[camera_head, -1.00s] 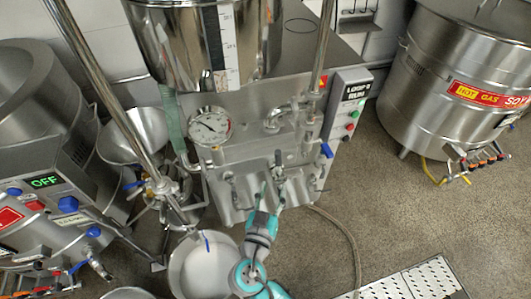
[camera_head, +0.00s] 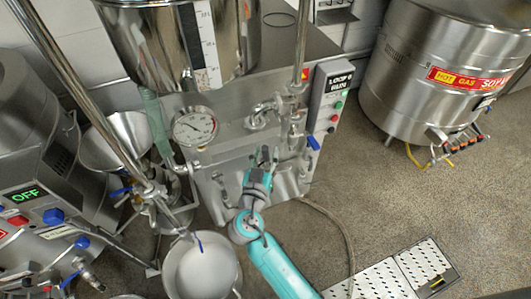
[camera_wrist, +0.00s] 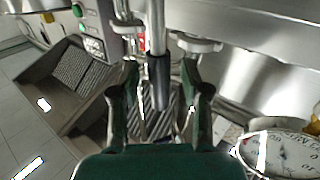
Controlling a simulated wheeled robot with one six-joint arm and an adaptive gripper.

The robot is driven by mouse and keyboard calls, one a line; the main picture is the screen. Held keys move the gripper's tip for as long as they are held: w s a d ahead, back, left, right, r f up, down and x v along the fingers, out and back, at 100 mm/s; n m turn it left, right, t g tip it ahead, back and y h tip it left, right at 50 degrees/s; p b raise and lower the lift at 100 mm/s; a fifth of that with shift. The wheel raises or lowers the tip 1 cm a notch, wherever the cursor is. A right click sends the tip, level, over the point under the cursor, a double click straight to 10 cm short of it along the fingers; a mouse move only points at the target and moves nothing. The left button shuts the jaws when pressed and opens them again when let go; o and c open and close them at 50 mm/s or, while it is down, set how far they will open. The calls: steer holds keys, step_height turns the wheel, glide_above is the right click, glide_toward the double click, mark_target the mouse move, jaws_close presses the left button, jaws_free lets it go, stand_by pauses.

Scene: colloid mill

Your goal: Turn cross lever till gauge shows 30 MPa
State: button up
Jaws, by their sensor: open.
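The round white pressure gauge (camera_head: 194,126) is on the front of the steel mill, left of my gripper. It also shows at the lower right of the wrist view (camera_wrist: 283,153); I cannot read its value for sure. My gripper (camera_head: 264,154) is raised close to the mill's front, below the bent pipe. In the wrist view, my open gripper (camera_wrist: 160,72) has a finger on each side of a dark-sleeved upright rod (camera_wrist: 159,82), which looks like the lever's handle. Gaps show beside the rod; contact is unclear. In the head view my gripper hides much of this spot.
A control box (camera_head: 330,96) with buttons stands right of the gripper. A steel bowl (camera_head: 202,268) is below left, and a slanted pipe (camera_head: 75,85) crosses the left side. A large steel kettle (camera_head: 430,75) stands at the back right. Open floor lies to the right.

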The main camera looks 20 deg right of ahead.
steer(key=shift+w+d, duration=0.1)
steer(key=shift+d, duration=0.05)
jaws_close()
steer(key=shift+d+f+m+g+y, duration=0.15)
steer(key=shift+d+m+g+y, duration=0.5)
steer(key=shift+d+m, duration=0.7)
steer(key=shift+d, duration=0.1)
jaws_free()
